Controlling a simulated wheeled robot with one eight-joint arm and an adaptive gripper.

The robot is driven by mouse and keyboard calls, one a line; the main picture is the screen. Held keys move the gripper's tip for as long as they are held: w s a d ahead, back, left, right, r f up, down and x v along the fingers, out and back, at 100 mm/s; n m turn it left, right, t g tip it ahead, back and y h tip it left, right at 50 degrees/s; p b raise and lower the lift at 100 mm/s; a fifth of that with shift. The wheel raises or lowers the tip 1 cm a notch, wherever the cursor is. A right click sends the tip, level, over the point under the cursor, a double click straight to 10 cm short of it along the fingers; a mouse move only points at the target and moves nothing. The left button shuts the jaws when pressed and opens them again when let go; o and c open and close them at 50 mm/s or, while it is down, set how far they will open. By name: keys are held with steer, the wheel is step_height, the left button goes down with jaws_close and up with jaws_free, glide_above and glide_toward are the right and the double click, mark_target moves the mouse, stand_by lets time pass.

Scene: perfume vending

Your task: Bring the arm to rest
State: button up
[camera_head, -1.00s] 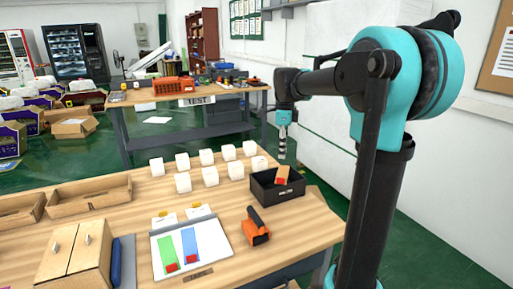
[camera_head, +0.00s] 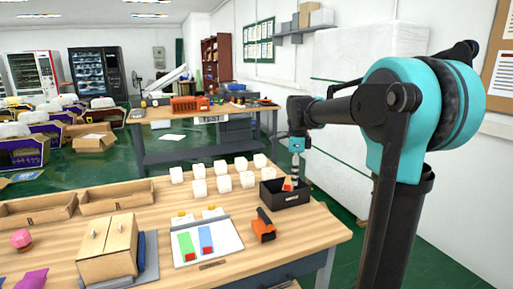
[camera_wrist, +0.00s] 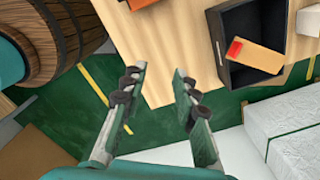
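My gripper (camera_head: 296,160) hangs at the end of my arm near the right back edge of the near table (camera_head: 310,240). In the wrist view my gripper (camera_wrist: 158,95) has its two fingers spread apart with nothing between them. Below it are the table edge and the green floor. My arm is bent, with its forearm reaching left from the upper joint. In the head view the fingers are small, close behind or above the black bin (camera_head: 292,199), and the exact gap cannot be told.
The black bin (camera_wrist: 237,72) holds an orange-brown box with a red end (camera_wrist: 255,56). White cubes (camera_head: 222,184), a clipboard (camera_head: 207,243), an orange tool (camera_head: 263,226) and wooden trays (camera_head: 116,197) are on the table. A barrel (camera_wrist: 55,40) shows in the wrist view. A white wrapped block (camera_head: 370,90) stands behind my arm.

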steer(key=s+d+f+n+t, duration=0.2)
steer(key=s+f+n, duration=0.8)
steer(key=s, duration=0.1)
steer(key=s+d+f+n+t, duration=0.2)
steer(key=s+d+f+n, duration=0.1)
steer(key=s+f+n, duration=0.7)
steer(key=shift+s+d+f, duration=0.2)
steer(key=shift+s+f, duration=0.55)
steer(key=shift+s, duration=0.4)
